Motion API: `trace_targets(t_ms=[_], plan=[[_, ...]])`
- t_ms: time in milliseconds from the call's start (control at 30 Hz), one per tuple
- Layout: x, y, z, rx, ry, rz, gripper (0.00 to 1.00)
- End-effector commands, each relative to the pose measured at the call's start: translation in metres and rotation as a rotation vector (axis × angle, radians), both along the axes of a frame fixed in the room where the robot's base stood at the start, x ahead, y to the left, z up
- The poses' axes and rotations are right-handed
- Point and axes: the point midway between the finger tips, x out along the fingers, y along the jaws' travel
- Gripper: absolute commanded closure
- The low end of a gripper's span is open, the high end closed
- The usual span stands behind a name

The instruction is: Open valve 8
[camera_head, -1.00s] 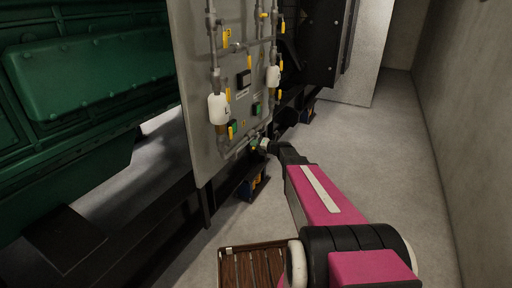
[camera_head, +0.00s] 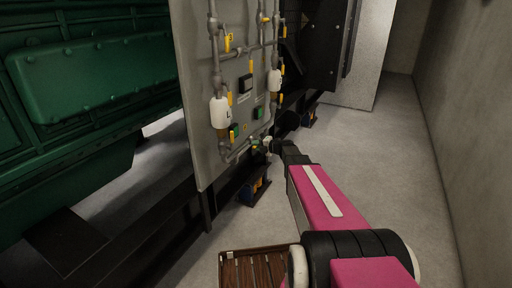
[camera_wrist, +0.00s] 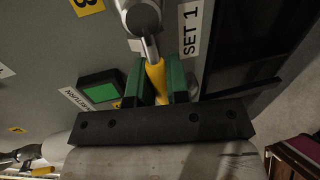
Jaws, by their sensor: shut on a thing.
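A yellow valve handle (camera_wrist: 156,76) on a grey metal pipe fitting (camera_wrist: 142,22) lies between the green fingers of my gripper (camera_wrist: 157,84) in the wrist view. The fingers are shut on the handle. A yellow tag (camera_wrist: 86,4), partly cut off at the top edge, seems to read 8. In the head view my gripper (camera_head: 268,146) is at the lower right corner of the grey pipe panel (camera_head: 197,120). The handle is too small to make out there.
A "SET 1" label (camera_wrist: 190,28) is right of the fitting. A green-faced box (camera_wrist: 101,93) is left of the fingers. White bottles (camera_head: 220,112) and other yellow handles (camera_head: 228,42) are on the panel. A green genset (camera_head: 95,75) stands left; open floor (camera_head: 395,150) lies right.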

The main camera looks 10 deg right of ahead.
Motion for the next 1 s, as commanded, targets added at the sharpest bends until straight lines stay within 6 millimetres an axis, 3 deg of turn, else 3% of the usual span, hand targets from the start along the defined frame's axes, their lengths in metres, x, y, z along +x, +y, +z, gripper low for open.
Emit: trace_targets(t_ms=[267,300,367,733,1000], plan=[[0.000,-0.001,0.000,0.000,-0.001,-0.003,1.00],[0.000,-0.001,0.000,0.000,-0.001,-0.003,0.74],[0.000,-0.001,0.000,0.000,-0.001,-0.003,0.59],[-0.004,-0.005,0.001,-0.001,-0.001,-0.002,0.59],[-0.031,-0.041,0.010,-0.001,0.000,-0.005,0.59]])
